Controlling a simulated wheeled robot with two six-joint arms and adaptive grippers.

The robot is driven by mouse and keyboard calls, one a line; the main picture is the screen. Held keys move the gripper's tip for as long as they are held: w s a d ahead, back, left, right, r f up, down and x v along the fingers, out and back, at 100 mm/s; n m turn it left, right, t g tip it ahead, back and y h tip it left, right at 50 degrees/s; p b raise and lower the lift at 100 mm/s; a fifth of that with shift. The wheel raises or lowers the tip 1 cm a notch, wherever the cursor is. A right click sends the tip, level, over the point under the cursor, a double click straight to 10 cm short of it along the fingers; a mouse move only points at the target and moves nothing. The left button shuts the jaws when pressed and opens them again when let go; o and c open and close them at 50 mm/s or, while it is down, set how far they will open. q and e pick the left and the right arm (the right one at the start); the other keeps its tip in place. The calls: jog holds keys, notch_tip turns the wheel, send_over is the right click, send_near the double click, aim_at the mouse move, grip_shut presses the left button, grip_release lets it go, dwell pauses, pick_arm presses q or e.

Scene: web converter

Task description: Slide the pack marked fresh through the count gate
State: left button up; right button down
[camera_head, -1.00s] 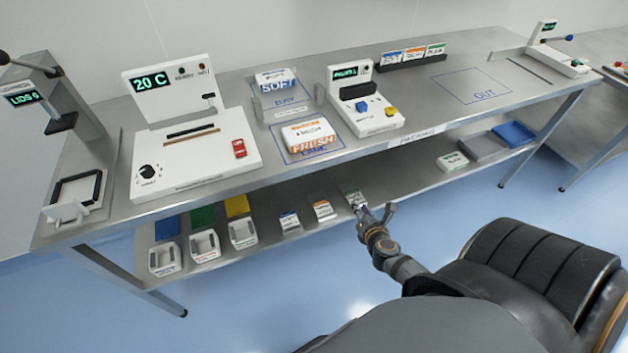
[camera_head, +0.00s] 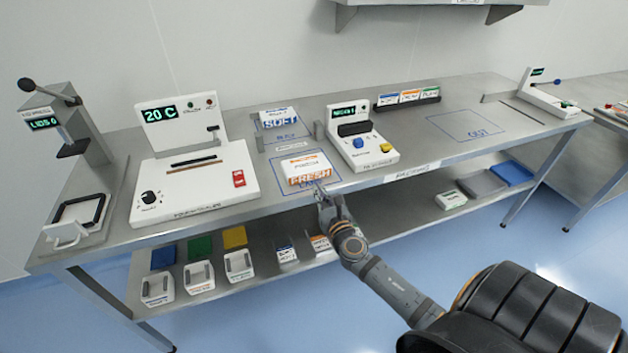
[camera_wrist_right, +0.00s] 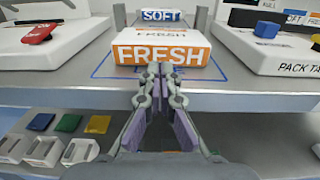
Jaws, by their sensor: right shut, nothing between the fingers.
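The pack marked FRESH (camera_head: 307,170), white with an orange front, lies on a blue-outlined area near the table's front edge. It also shows large in the right wrist view (camera_wrist_right: 160,50). Behind it, two short grey posts, one on the left (camera_head: 260,142) and one on the right (camera_head: 318,131), flank a gap that looks like the count gate. A SOFT pack (camera_head: 278,117) lies beyond them. My right gripper (camera_head: 326,197) is shut and empty, at the table's front edge just in front of the FRESH pack. Whether the fingertips touch it I cannot tell. My left gripper is out of view.
A white machine reading 20 C (camera_head: 190,180) stands left of the pack. A smaller console with blue and yellow buttons (camera_head: 375,160) stands close on the right. The table's front edge (camera_head: 240,212) runs under my right gripper. The OUT area (camera_head: 465,126) is clear.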

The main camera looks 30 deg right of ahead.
aim_at(311, 176)
jog(key=shift+x, duration=2.25)
jog(key=shift+x, duration=1.95)
jog(key=shift+s, duration=0.1)
